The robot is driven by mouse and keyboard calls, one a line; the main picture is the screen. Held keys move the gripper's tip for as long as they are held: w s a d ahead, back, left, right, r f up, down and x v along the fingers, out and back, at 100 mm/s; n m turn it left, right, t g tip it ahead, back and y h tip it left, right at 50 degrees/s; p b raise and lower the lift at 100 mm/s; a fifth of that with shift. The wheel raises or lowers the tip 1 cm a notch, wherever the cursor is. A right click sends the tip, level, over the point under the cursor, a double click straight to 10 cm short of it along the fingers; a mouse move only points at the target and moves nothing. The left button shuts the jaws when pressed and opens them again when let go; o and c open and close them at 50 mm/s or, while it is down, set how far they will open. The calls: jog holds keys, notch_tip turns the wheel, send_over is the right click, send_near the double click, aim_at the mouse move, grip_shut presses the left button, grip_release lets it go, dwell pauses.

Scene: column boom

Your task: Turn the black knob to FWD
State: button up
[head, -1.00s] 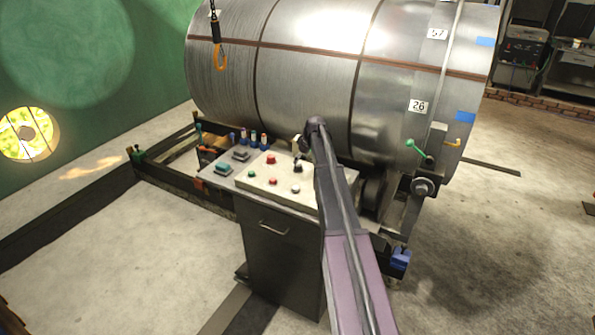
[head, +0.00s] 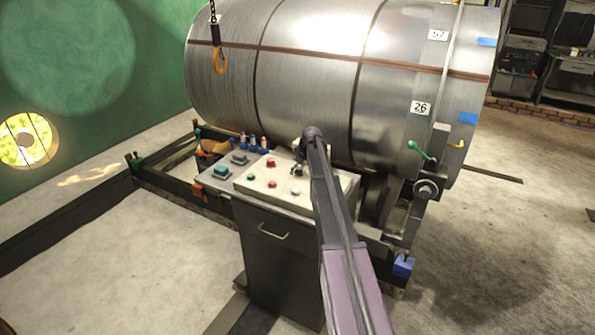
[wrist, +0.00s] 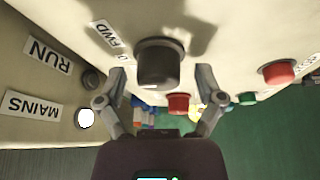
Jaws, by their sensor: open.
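The black knob (wrist: 159,64) stands on a cream control panel (wrist: 230,40), near the top middle of the wrist view. A white FWD label (wrist: 111,38) is stuck just left of it. My gripper (wrist: 160,80) is open, one finger on each side of the knob, with gaps between the fingers and the knob. In the head view the panel (head: 262,188) lies on top of a grey cabinet, and my arm hides part of it. The knob's pointer direction cannot be made out.
Red buttons (wrist: 178,104) and (wrist: 279,72) and a green button (wrist: 247,98) sit near the knob. RUN (wrist: 48,55) and MAINS (wrist: 33,105) labels lie left, beside a lit white lamp (wrist: 85,118). A large metal drum (head: 310,70) stands behind the panel.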

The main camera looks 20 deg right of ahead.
jog(key=c, duration=1.2)
jog(key=shift+o, duration=0.3)
jog(key=shift+a, duration=0.2)
jog(key=shift+d, duration=0.1)
jog(key=shift+s, duration=0.1)
jog(key=shift+m, duration=0.4)
jog(key=m+h, duration=0.1)
jog(key=m, duration=0.2)
jog(key=shift+h, duration=0.3)
jog(key=m+h, duration=0.1)
jog(key=m, duration=0.4)
jog(key=shift+d+h, duration=0.1)
jog(key=shift+h, duration=0.3)
